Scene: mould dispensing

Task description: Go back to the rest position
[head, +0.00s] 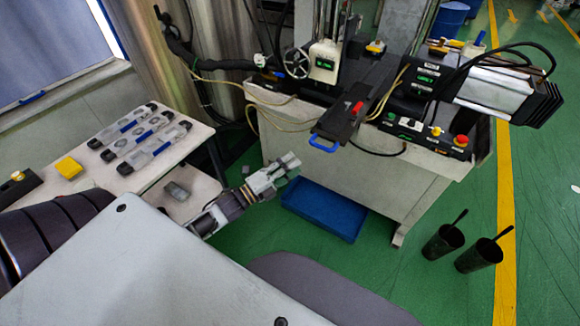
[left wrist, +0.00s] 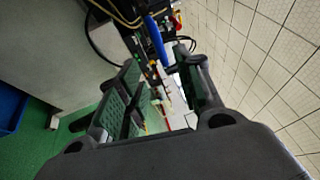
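My left gripper (head: 285,166) reaches out over the green floor, between the white table and the machine bench. It is clear of the table and in front of the bench. In the left wrist view, the two dark fingers of my left gripper (left wrist: 160,78) stand apart with background showing between them. Nothing is held between them. My right gripper does not show in either view.
The machine bench (head: 375,182) has a black slide with a blue handle (head: 323,146). A blue tray (head: 325,210) lies below it. The white table (head: 120,183) at left carries several moulds and a yellow block (head: 69,167). Two black cups (head: 442,242) stand at right.

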